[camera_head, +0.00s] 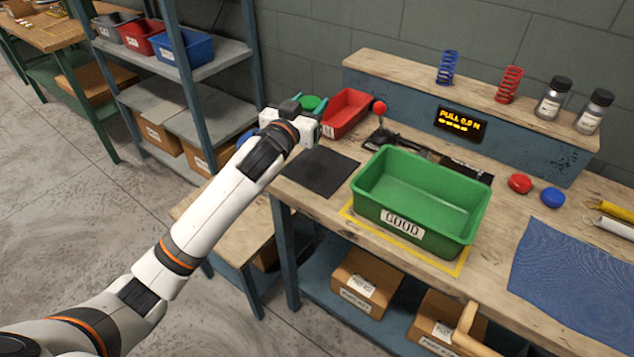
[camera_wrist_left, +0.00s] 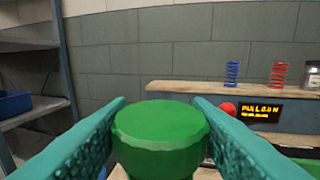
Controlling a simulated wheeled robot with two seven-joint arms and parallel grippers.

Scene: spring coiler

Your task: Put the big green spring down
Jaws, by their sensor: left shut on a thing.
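My left gripper (camera_head: 310,112) is shut on a green round-topped thing (camera_head: 312,102). It stands above the table's left end, beside the red bin and behind the black mat. In the left wrist view, the green thing (camera_wrist_left: 160,128) sits between the teal fingers; its top is broad and smooth, with a narrower part below. No coils show, so I cannot tell whether this is the big green spring. Its lower end is hidden. A blue spring (camera_head: 447,68) and a red spring (camera_head: 509,84) stand on the back ledge. My right gripper is in neither view.
A black mat (camera_head: 319,172) lies bare at the table's left. A red bin (camera_head: 347,112), a red-knobbed lever (camera_head: 379,108) and a green bin marked GOOD (camera_head: 402,220) stand nearby. A blue cloth (camera_head: 575,275), red cap (camera_head: 520,184) and blue cap (camera_head: 552,197) lie right.

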